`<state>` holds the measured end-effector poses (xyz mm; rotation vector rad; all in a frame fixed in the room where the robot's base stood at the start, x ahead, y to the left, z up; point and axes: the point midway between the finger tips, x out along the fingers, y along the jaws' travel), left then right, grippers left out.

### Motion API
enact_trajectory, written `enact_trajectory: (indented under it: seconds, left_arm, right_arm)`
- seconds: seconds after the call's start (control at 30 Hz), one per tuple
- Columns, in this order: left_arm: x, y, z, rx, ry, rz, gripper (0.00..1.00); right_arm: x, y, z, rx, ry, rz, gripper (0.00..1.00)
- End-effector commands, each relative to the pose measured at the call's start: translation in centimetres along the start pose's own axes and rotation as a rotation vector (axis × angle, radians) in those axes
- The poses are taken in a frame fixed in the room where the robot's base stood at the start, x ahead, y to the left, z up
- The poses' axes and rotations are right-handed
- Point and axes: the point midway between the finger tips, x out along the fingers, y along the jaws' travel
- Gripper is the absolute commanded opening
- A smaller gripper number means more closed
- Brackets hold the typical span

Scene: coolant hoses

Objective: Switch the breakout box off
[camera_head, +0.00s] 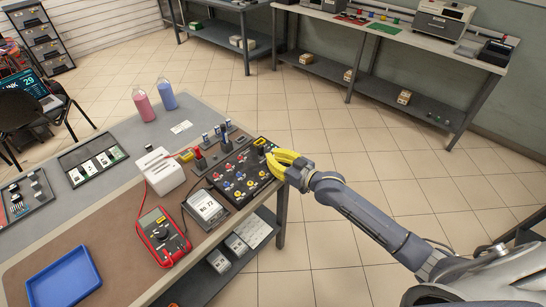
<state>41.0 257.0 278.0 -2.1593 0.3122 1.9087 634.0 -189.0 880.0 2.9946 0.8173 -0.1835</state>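The breakout box (241,177) is a black panel with rows of red, blue and yellow sockets or knobs. It lies near the right edge of the workbench. A dark part with a small yellowish patch (261,142) is at its far right corner. My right gripper (270,161), with yellow fingers, reaches in from the right and is at the box's right edge, close to that corner. I cannot tell whether it touches the box, nor whether its fingers are apart. The box's switch and its setting are too small to make out. My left gripper is not in view.
A white box (160,170), a meter with a display (206,207) and a red multimeter (162,236) with leads stand left of the breakout box. A blue tray (62,279) is at the front left. Pink (143,104) and blue (167,94) bottles stand at the back. Open floor lies right.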

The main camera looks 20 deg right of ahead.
Motion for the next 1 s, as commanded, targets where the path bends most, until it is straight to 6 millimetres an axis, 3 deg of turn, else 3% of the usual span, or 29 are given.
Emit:
enact_trajectory:
  seconds: [0.47, 0.67, 0.8, 1.0]
  left_arm:
    - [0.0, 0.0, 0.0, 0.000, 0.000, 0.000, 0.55]
    - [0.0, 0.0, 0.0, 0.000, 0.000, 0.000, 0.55]
    - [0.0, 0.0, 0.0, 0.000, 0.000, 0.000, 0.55]
    - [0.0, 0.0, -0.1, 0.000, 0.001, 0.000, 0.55]
  right_arm:
    - [0.7, 0.0, 0.6, 0.000, 0.000, 0.000, 0.00]
    - [0.9, -0.2, -1.2, -0.002, 0.003, -0.005, 0.00]
    - [1.2, -0.5, -3.7, -0.004, 0.004, -0.010, 0.00]
    - [-2.9, -0.4, -4.2, -0.003, -0.003, -0.010, 0.00]
